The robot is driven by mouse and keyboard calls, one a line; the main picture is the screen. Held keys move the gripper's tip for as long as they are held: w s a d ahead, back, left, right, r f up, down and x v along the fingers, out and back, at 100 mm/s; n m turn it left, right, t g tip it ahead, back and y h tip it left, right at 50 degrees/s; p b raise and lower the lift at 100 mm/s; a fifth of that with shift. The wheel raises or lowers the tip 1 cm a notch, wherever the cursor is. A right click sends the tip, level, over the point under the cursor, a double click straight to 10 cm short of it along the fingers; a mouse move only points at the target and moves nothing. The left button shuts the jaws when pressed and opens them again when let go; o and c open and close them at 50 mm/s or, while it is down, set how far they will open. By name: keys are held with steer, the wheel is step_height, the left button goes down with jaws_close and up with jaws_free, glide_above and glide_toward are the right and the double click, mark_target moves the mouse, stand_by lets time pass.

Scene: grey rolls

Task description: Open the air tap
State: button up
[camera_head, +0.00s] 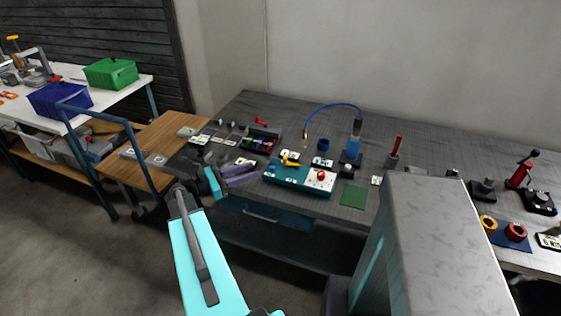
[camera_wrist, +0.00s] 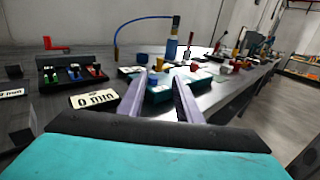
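A teal box (camera_head: 295,181) on the grey bench carries a yellow lever (camera_head: 290,158), a red knob (camera_head: 320,175) on a white plate and a small blue part at its left end. I cannot tell for sure which part is the air tap; the yellow lever looks like a tap handle. My gripper (camera_head: 257,171) is just left of the box, its lavender fingers pointing toward it. In the wrist view my gripper (camera_wrist: 160,75) is open and empty, with the teal box (camera_wrist: 160,94) and its blue part seen between and beyond the fingers. Contact is not visible.
A dark tray (camera_wrist: 52,86) of coloured pieces and a white label (camera_wrist: 94,99) lie left of the fingers. A blue bottle (camera_head: 354,146) with a curved hose stands behind the box. A green mat (camera_head: 354,196) lies to its right. A red-handled device (camera_head: 522,174) stands further right.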

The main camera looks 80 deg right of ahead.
steer(key=shift+p+x, duration=1.85)
steer(key=shift+x, duration=4.95)
jaws_close()
